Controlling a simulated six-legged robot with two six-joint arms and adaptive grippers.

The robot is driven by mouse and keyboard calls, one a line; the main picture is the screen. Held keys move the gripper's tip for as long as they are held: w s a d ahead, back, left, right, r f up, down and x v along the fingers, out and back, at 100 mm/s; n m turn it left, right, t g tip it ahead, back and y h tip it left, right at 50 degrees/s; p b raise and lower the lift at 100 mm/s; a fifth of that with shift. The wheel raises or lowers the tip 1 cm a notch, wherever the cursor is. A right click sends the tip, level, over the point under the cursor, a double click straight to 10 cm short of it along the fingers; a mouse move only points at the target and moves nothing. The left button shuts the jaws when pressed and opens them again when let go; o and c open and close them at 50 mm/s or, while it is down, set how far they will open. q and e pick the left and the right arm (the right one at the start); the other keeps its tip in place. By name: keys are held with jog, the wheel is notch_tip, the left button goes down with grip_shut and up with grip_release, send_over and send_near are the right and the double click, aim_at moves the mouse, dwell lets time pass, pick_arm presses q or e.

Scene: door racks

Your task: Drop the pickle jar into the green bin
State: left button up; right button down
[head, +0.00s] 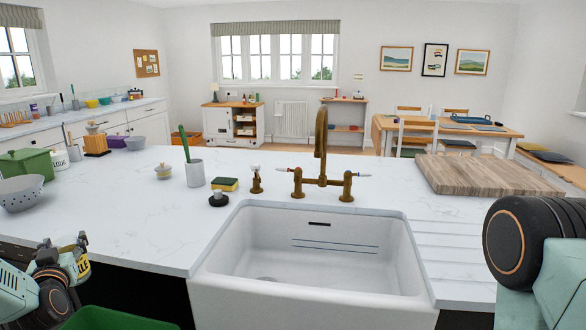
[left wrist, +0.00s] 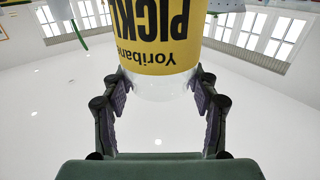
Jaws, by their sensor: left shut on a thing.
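My left gripper (head: 70,250) is at the lower left of the head view, over the counter's front edge. It is shut on the pickle jar (head: 83,266), whose yellow label shows beside the fingers. In the left wrist view the jar (left wrist: 158,40) has clear glass and black "PICKLE" lettering, and sits between the two fingers of the gripper (left wrist: 158,95). The green bin (head: 118,319) shows only its top part at the bottom edge of the head view, below and right of the jar. My right gripper is out of view; only part of that arm shows.
A white sink (head: 315,250) with a brass tap (head: 321,150) is set in the marble counter (head: 130,215). A grey colander (head: 22,192), a green canister (head: 28,163) and a cup (head: 195,173) stand on the counter. A wooden board (head: 490,175) lies at right.

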pick_arm(q)
jog(key=shift+a+f+n+y, duration=0.3)
jog(key=shift+a+y, duration=0.1)
jog(key=shift+a, duration=0.35)
jog(key=shift+a+f+g, duration=0.15)
jog(key=shift+f+g, duration=0.05)
jog(key=shift+g, duration=0.1)
jog(key=shift+w+f, duration=0.1)
jog(key=shift+f, duration=0.15)
jog(key=shift+s+f+b, duration=0.2)
jog(key=shift+f+b, duration=0.65)
jog(key=shift+b, duration=0.3)
jog(key=f+b, duration=0.3)
jog(key=shift+w+f, duration=0.15)
jog(key=shift+w, duration=0.05)
jog(key=shift+s+f+b, duration=0.15)
jog(key=shift+f+b, duration=0.15)
jog(key=shift+b, duration=0.15)
jog(key=o, duration=1.8)
jog(key=shift+c, duration=0.2)
